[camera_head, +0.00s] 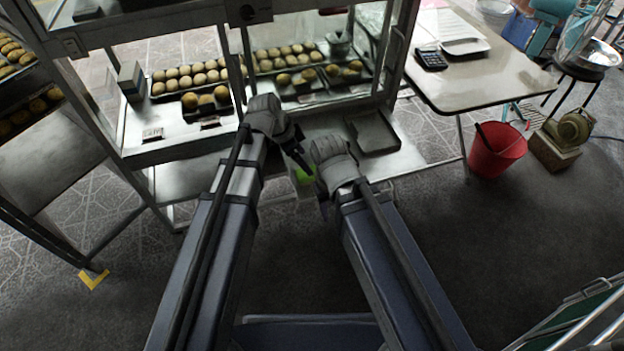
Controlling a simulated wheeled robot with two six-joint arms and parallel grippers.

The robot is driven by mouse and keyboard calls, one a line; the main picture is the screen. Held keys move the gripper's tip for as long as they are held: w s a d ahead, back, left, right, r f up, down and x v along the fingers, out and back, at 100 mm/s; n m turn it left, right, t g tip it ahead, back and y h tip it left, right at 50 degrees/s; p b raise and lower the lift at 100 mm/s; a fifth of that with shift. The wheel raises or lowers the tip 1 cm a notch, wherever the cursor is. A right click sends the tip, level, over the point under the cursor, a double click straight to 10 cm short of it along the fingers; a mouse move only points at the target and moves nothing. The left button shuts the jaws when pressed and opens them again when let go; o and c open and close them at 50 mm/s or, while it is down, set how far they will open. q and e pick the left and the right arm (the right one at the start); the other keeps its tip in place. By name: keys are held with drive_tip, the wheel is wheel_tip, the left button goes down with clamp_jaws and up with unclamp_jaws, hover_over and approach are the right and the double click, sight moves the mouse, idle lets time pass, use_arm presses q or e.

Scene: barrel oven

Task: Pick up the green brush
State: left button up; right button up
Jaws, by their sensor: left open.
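A small bright green thing (303,175), which looks like the green brush, shows between my two wrists, in front of the glass cabinet's lower shelf. Most of it is hidden by my arms, so its full shape and what it rests on cannot be told. My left gripper (299,160) is open, its dark fingers pointing down right, close to the green thing. Whether they touch it is unclear. My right gripper (324,206) is mostly hidden behind its own wrist, just right of the green thing; its fingers cannot be made out.
The glass cabinet (180,155) holds trays of buns (190,77). A flat dark tray (373,132) lies on its lower shelf. Right stand a table (480,85) with a calculator (431,59), a red bucket (496,150) and a scale-like device (560,140). The floor at lower right is mostly clear.

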use_arm(q)
drive_tip(key=shift+b+x, duration=3.25)
drive_tip(key=shift+x, duration=0.45)
drive_tip(key=shift+a+f, duration=0.15)
drive_tip(key=shift+f, duration=0.15)
clamp_jaws()
